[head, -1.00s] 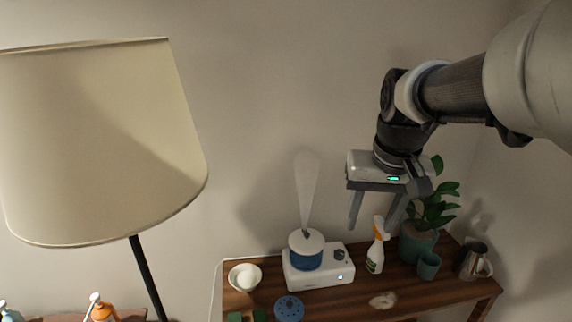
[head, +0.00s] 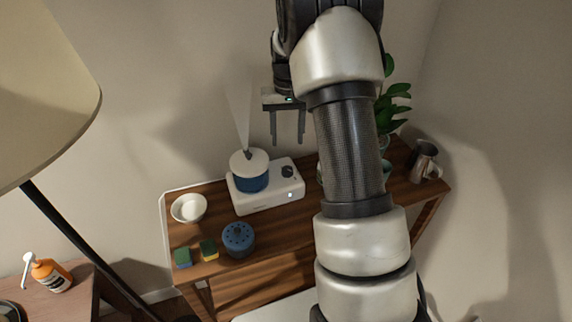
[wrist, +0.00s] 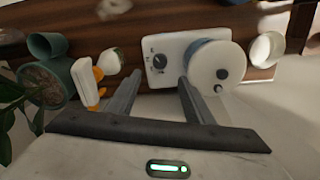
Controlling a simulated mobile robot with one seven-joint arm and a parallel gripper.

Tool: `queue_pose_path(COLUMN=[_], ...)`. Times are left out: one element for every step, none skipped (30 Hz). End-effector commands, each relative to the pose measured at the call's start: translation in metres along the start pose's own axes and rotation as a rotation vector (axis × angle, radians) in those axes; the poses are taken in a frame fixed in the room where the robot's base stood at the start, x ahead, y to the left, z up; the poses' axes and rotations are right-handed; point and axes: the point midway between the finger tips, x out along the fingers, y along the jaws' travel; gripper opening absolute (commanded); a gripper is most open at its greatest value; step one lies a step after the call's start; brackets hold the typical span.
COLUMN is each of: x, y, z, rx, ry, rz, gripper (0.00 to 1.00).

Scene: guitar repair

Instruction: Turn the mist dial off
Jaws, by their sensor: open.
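The white humidifier (head: 262,205) stands on the wooden table, with a blue and white tank on its left part and a pale mist plume rising from the top. Its dark mist dial (head: 288,171) is on the top at the right, and a small light glows on the front. In the wrist view the dial (wrist: 159,61) faces the camera, with small marks around it. My gripper (head: 288,142) is open and empty, above and behind the humidifier in the head view. In the wrist view its fingers (wrist: 158,84) lie on either side of the dial's direction, apart from it.
A white bowl (head: 188,208), a blue round holed object (head: 238,238) and two sponges (head: 208,249) are on the table's left. A spray bottle (wrist: 88,82), plant (head: 393,105) and metal pitcher (head: 425,160) stand right. A lamp shade (head: 40,100) fills the upper left.

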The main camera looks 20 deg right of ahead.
Motion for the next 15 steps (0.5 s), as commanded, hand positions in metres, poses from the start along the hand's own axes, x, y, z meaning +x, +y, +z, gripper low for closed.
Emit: queue_pose_path(x=[0.013, 0.020, 0.029, 0.035, 0.042, 0.051, 0.057, 0.064, 0.071, 0.077, 0.083, 0.089, 0.094, 0.099, 0.103], y=[0.000, 0.000, 0.000, 0.000, 0.000, 0.000, 0.000, 0.000, 0.000, 0.000, 0.000, 0.000, 0.000, 0.000, 0.000], z=[0.001, 0.001, 0.001, 0.001, 0.001, 0.001, 0.001, 0.001, 0.001, 0.001, 0.001, 0.001, 0.001, 0.001, 0.001], rx=[0.000, 0.000, 0.000, 0.000, 0.000, 0.000, 0.000, 0.000, 0.000, 0.000, 0.000, -0.001, -0.001, -0.001, -0.001], ry=[-0.004, -0.004, -0.004, -0.004, -0.005, -0.003, -0.004, -0.004, -0.004, -0.003, -0.003, -0.003, -0.002, -0.002, -0.002], rz=[0.000, 0.000, 0.000, 0.000, 0.000, 0.000, 0.000, 0.000, 0.000, 0.000, 0.000, 0.000, 0.000, 0.000, 0.000], gripper=[0.47, 0.47, 0.47, 0.47, 0.47, 0.47, 0.47, 0.47, 0.47, 0.47, 0.47, 0.47, 0.47, 0.47, 0.47])
